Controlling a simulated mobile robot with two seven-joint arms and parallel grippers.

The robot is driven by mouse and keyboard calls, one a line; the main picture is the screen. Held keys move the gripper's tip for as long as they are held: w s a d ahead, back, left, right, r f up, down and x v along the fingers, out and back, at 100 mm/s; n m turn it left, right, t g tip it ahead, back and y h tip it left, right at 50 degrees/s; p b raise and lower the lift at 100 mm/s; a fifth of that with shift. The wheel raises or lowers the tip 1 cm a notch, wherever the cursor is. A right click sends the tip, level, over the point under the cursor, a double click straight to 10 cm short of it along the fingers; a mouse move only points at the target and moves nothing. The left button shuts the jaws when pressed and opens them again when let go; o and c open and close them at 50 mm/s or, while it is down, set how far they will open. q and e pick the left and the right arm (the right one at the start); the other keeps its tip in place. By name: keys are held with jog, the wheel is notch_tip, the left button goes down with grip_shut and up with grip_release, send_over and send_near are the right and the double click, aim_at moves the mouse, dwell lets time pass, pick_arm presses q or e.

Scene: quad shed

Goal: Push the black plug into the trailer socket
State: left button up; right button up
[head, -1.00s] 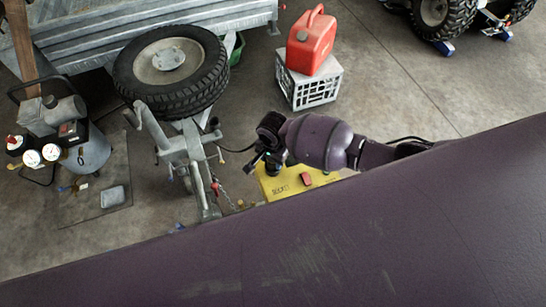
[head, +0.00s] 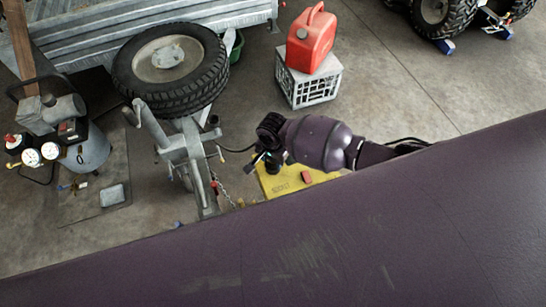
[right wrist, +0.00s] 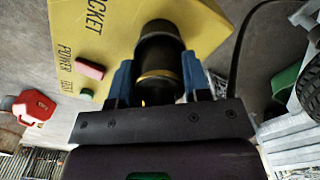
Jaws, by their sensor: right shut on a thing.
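The black plug (right wrist: 158,62), with a brass-coloured ring, is between the blue fingers of my right gripper (right wrist: 160,84), which is shut on it. The plug's far end meets or overlaps a dark round collar (right wrist: 160,31) on a yellow box (right wrist: 112,30) marked "SOCKET" and "POWER". I cannot tell whether the plug is inside the collar or only in front of it. In the head view my right gripper (head: 267,163) is over the left end of the yellow box (head: 285,182), and the plug is hard to make out. My left gripper is not in view.
The grey trailer drawbar (head: 190,155) and spare tyre (head: 172,68) stand left of my gripper. A black cable (right wrist: 240,45) runs beside the box. A red fuel can (head: 311,38) sits on a white crate (head: 309,84). A compressor (head: 85,150) is far left.

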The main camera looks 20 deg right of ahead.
jog(key=shift+f, duration=0.25)
jog(key=o, duration=1.5)
